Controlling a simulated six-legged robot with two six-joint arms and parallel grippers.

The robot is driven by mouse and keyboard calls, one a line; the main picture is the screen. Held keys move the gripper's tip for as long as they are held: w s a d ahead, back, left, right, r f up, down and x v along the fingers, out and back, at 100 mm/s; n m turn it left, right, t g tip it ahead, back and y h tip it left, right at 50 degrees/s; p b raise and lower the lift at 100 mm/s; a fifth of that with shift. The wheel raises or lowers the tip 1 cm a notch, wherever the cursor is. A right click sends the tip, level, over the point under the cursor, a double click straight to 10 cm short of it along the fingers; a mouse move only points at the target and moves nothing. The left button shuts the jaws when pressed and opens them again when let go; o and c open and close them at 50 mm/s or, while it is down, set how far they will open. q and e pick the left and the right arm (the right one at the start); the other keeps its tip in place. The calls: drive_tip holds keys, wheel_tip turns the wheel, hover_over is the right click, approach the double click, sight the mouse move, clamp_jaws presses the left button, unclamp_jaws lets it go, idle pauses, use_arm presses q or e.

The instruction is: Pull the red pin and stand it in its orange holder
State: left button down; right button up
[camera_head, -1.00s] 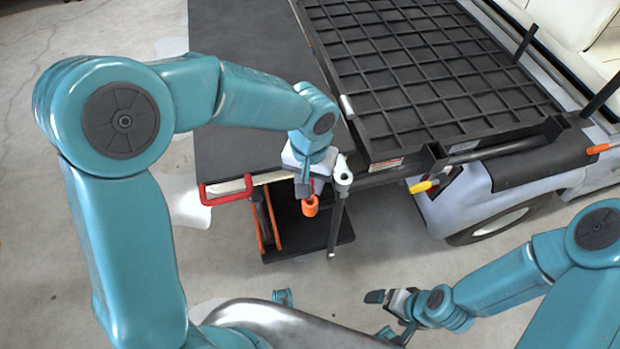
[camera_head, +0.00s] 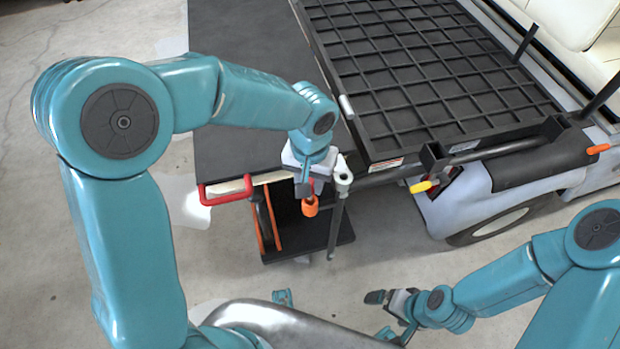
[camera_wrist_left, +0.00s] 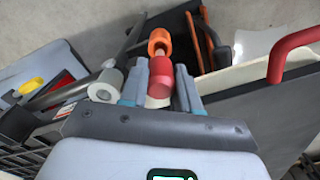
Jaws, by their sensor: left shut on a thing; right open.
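My left gripper (camera_head: 311,188) is shut on the red pin (camera_wrist_left: 160,84), whose red end shows between its two fingers (camera_wrist_left: 162,76) in the left wrist view. The orange holder (camera_head: 310,207), a small orange ring-like piece, shows just below the fingers in the head view and just beyond the pin in the left wrist view (camera_wrist_left: 158,43). The fingers hide part of the pin. I cannot tell whether the pin touches the holder. My right gripper (camera_head: 380,315) is open and empty, low over the floor at the bottom of the head view.
A grey post (camera_head: 340,205) with a ringed top stands close right of the left gripper. A red handle (camera_head: 226,189) lies to its left. A black shelf (camera_head: 345,233) is below. The black gridded rack (camera_head: 430,70) and cart fill the upper right. Bare floor lies in front.

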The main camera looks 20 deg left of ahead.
use_arm(q)
drive_tip(key=shift+f+b, duration=2.25)
drive_tip(key=shift+f, duration=0.45)
drive_tip(key=shift+r, duration=0.1)
drive_tip(key=shift+r, duration=0.1)
drive_tip(key=shift+r+p, duration=1.9)
drive_tip(key=shift+r, duration=0.35)
drive_tip(key=shift+f+b, duration=2.15)
drive_tip(key=shift+f, duration=0.3)
drive_tip(key=c, duration=0.7)
unclamp_jaws()
drive_tip(key=shift+c, duration=0.2)
drive_tip(key=shift+r, duration=0.15)
